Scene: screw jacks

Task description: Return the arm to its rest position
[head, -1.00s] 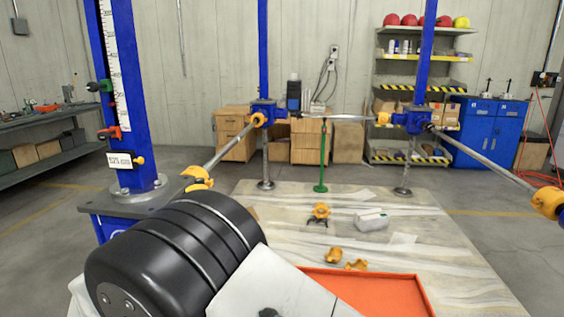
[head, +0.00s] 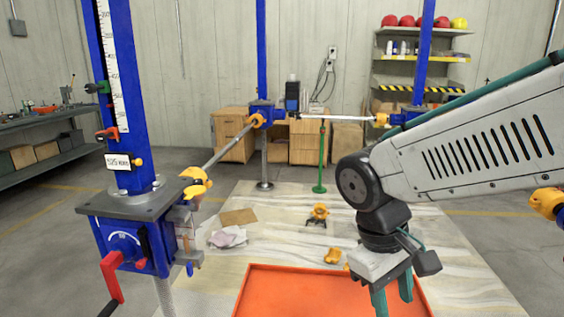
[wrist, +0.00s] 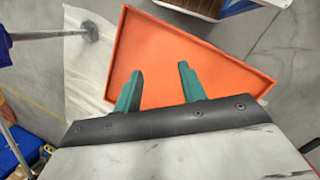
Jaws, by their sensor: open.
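My gripper (head: 392,293) shows at the lower right of the head view, pointing down over the right part of the orange tray (head: 262,268). Its two green fingers are apart with nothing between them. In the wrist view my gripper (wrist: 158,84) is also open and empty, with the bare floor of the orange tray (wrist: 185,42) behind the fingers. My arm reaches in from the right edge of the head view and hides part of the back right of the scene.
A blue screw jack post (head: 117,90) with a red crank (head: 111,277) stands at left. Yellow clamps (head: 319,212) and cardboard (head: 238,217) lie on the sheet. A green stand (head: 321,158) stands behind. Metal bars (head: 226,147) span between the posts.

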